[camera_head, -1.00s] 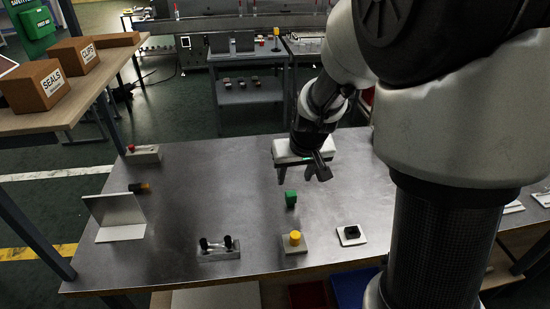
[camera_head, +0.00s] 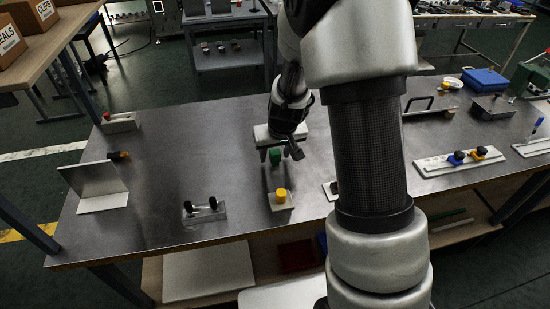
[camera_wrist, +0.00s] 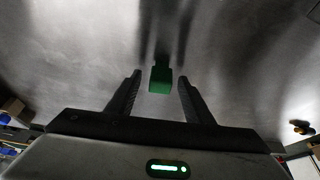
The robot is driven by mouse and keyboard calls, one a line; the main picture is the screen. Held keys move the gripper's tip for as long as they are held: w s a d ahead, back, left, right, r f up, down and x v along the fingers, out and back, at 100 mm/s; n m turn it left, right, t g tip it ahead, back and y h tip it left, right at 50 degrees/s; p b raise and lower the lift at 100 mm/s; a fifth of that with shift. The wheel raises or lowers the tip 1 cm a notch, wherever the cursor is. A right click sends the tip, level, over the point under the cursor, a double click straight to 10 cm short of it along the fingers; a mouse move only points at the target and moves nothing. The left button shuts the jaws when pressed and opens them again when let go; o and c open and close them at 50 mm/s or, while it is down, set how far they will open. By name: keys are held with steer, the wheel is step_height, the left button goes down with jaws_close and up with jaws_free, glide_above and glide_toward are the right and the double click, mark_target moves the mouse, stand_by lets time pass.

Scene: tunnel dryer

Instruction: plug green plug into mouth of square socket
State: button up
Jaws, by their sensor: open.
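The green plug (camera_head: 275,156) stands on the metal table, just under my gripper (camera_head: 280,153). The wrist view shows the green plug (camera_wrist: 160,79) between the tips of my open gripper (camera_wrist: 158,77), with a gap on both sides. The fingers are empty. How high they are above the table is hard to tell. A small white plate (camera_head: 327,189) with a dark block on it is partly hidden by my arm. I cannot tell whether it is the square socket; no socket mouth shows clearly.
A grey block with a yellow knob (camera_head: 281,196) is in front of the plug. Left of it is a grey block with two black posts (camera_head: 203,209). A bent metal sheet (camera_head: 99,188) stands at the left. A plate with blue and yellow knobs (camera_head: 458,164) lies right. The table's middle left is clear.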

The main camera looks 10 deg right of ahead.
steer(key=c, duration=1.1)
steer(key=shift+r, duration=0.1)
